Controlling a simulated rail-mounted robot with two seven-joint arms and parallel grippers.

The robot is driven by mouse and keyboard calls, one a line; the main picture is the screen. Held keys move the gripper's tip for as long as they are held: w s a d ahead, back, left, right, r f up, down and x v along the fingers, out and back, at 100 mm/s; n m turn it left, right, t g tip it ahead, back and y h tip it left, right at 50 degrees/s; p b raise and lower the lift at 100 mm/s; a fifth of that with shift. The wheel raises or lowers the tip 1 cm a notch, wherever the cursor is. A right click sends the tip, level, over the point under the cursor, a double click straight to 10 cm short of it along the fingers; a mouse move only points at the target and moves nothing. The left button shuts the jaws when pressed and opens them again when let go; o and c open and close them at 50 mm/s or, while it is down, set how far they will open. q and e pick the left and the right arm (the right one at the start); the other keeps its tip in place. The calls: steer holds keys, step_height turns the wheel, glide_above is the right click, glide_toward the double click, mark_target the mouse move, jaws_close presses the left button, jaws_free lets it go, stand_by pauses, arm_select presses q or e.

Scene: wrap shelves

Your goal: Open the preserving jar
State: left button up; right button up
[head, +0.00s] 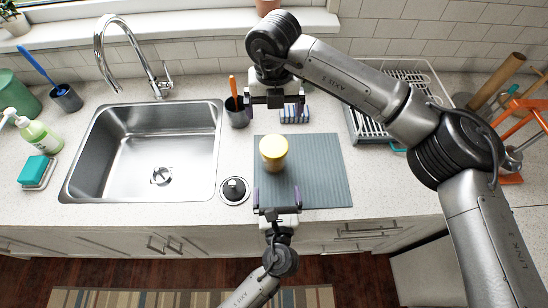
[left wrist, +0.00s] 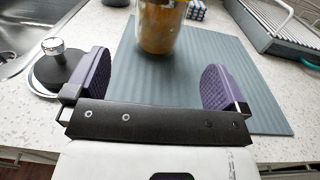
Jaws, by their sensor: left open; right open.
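The preserving jar (head: 273,152) stands upright on the grey-blue mat, with a yellow lid on top. In the left wrist view the lower part of the jar (left wrist: 160,32) shows amber contents behind clear walls; its top is cut off. My left gripper (head: 277,197) is open and empty at the front edge of the mat, in front of the jar and apart from it. Its two purple pads (left wrist: 158,80) are spread wide in the left wrist view. My right gripper (head: 275,104) is open and empty, above and behind the jar, pointing down.
The grey-blue mat (head: 325,180) has free room right of the jar. A sink (head: 150,150) lies to the left, with a black drain stopper (head: 235,189) beside it. A dark cup (head: 237,115), a striped sponge (head: 295,114) and a dish rack (head: 365,125) stand behind.

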mark_target(275, 167)
arm_select(q)
steer(key=w, duration=1)
steer(key=shift+a, duration=0.3)
steer(key=shift+c, duration=0.3)
